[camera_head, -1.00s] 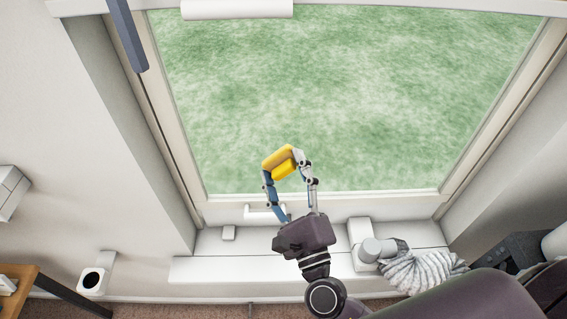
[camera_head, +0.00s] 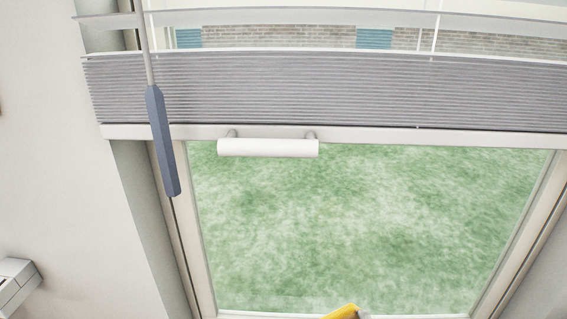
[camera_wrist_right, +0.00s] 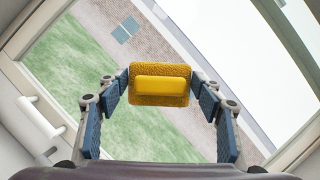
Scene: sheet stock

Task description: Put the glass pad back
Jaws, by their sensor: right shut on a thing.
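The glass pad is a yellow block with a raised bar on it (camera_wrist_right: 160,97). My right gripper (camera_wrist_right: 160,84) is shut on it, with blue-lined fingers on both sides of the pad in the right wrist view. In the head view only the top of the pad (camera_head: 341,312) shows at the bottom edge, in front of the window pane (camera_head: 350,225). A grey fingertip shows beside it. I cannot tell whether the pad touches the glass. My left gripper is not in view.
A grey pleated blind (camera_head: 300,92) covers the upper window, with a white bar handle (camera_head: 268,148) under its lower rail. A blue-grey wand (camera_head: 162,140) hangs at the left. A white window handle (camera_wrist_right: 40,125) is at the left in the right wrist view.

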